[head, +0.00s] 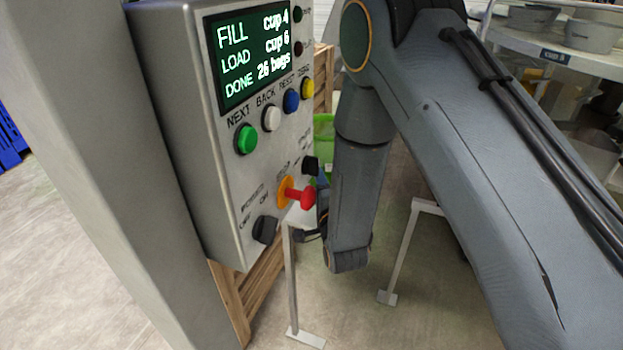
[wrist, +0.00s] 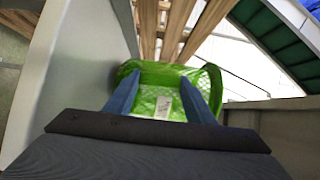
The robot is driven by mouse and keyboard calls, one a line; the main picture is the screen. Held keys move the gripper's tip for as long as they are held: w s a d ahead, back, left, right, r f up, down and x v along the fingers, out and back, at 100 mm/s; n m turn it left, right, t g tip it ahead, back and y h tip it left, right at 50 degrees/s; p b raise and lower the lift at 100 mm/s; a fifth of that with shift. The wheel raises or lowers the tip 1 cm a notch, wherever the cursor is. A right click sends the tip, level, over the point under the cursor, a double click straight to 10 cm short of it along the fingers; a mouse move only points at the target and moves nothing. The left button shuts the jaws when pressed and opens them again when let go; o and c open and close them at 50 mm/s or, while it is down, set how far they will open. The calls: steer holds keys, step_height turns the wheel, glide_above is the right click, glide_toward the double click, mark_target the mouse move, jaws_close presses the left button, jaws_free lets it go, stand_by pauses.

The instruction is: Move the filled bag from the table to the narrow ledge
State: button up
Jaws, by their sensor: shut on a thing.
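A green mesh bag (wrist: 146,76) with a white label (wrist: 163,106) shows in the wrist view, between the two blue fingers of my gripper (wrist: 161,78). The fingers are shut on the bag. In the head view only a strip of the green bag (head: 324,130) shows between the control box and my arm. My gripper is mostly hidden there behind the box. What is inside the bag and what is under it cannot be made out. I cannot tell which surface is the narrow ledge.
A grey control box (head: 190,120) with buttons and a screen stands close left of my arm. White-legged stand parts (head: 405,250) are on the floor. Wooden slats (wrist: 165,30) lie beyond the bag. A grey panel (wrist: 75,75) is close on the left and a grey wall (wrist: 275,118) on the right.

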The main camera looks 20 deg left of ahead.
steer(key=shift+f, duration=0.1)
steer(key=o, duration=1.4)
steer(key=shift+o, duration=0.2)
steer(key=b+v, duration=0.3)
steer(key=v, duration=0.9)
steer(key=w+d+f+n+g+h, duration=0.1)
steer(key=w+d+n+g+h, duration=0.2)
steer(key=d, duration=0.5)
steer(key=w+d+f+n+g+h, duration=0.1)
steer(key=w+d+n+g+h, duration=0.15)
steer(key=d, duration=0.55)
steer(key=s+d+r+n+g+h, duration=0.2)
steer(key=s+d+n+g, duration=0.1)
steer(key=s+d, duration=0.5)
steer(key=s+d+r+n+g+h, duration=0.1)
steer(key=s+d+r+n+g, duration=0.2)
steer(key=s+d+g, duration=0.3)
steer(key=s+d, duration=0.3)
steer(key=s, duration=0.1)
steer(key=shift+h, duration=0.35)
